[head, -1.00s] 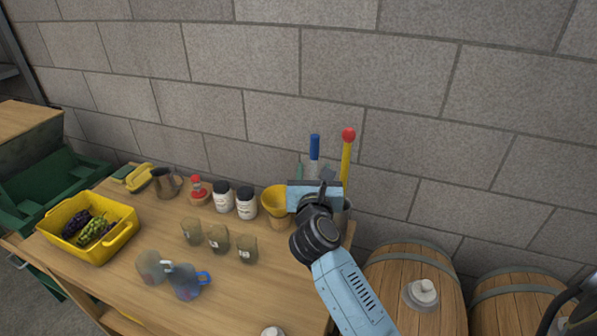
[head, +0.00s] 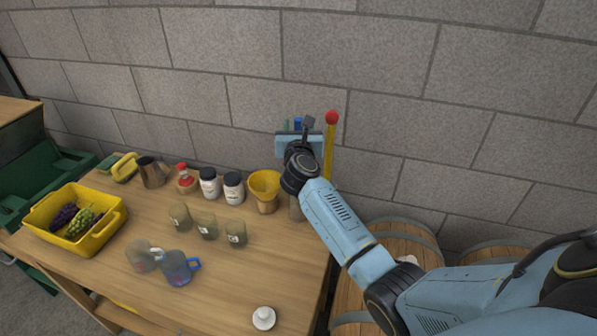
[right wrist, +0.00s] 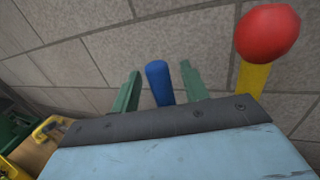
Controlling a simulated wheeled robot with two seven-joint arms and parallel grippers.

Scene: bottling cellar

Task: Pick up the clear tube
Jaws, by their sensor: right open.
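A tube with a blue top (head: 298,123) stands upright at the table's back right; in the earlier head view a pale, see-through-looking length shows below the blue. Its lower part is now hidden behind my right gripper (head: 297,128). In the right wrist view the blue top (right wrist: 160,84) stands between the two green fingers of my right gripper (right wrist: 160,72). The fingers are open, with a gap on each side of it. My left gripper is out of view.
A yellow rod with a red ball (head: 332,118) stands just right of the gripper. A yellow funnel (head: 264,183), white jars (head: 233,187), small glasses (head: 206,227) and mugs (head: 178,268) stand on the table. A block wall is behind; barrels (head: 405,240) stand to the right.

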